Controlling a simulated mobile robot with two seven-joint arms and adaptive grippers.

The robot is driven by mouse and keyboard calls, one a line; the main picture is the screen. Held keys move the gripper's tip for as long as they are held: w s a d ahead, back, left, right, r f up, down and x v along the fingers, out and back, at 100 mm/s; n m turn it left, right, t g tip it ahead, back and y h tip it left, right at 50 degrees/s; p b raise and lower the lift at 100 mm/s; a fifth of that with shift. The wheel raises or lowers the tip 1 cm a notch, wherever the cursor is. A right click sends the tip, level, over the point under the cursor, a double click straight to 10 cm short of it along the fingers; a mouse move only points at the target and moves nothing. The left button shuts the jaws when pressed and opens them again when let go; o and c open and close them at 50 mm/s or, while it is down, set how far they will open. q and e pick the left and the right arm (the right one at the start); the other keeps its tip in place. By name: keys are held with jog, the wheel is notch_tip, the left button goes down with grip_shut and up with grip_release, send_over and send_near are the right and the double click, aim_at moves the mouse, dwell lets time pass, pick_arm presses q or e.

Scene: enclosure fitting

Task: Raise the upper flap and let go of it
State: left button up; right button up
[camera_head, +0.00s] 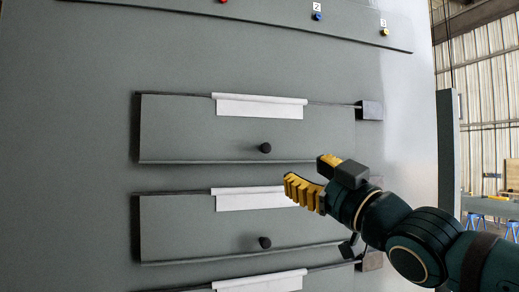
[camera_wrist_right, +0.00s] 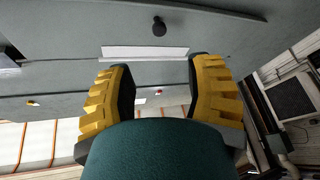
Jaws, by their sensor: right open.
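The upper flap (camera_head: 200,130) is a grey panel that hangs down against the grey enclosure wall and looks closed. It has a white hinge strip (camera_head: 260,106) along its top and a round black knob (camera_head: 265,148) near its lower edge. My right gripper (camera_head: 309,172) is open and empty, below and to the right of that knob, and apart from it. In the right wrist view its yellow jaws (camera_wrist_right: 162,66) stand wide apart. A black knob (camera_wrist_right: 159,26) and a white strip (camera_wrist_right: 145,52) show beyond them; I cannot tell which flap they belong to. My left gripper is not in view.
A similar lower flap (camera_head: 200,225) with its own black knob (camera_head: 265,242) hangs below. Another white strip (camera_head: 260,281) shows at the bottom edge. A ledge with red, blue (camera_head: 318,16) and yellow (camera_head: 385,32) buttons runs above.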

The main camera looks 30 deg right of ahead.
aim_at(268, 149)
jog(key=p+x, duration=0.2)
jog(key=x, duration=1.1)
jog(key=shift+w+r+p, duration=0.1)
jog(key=shift+w+p, duration=0.2)
grip_shut()
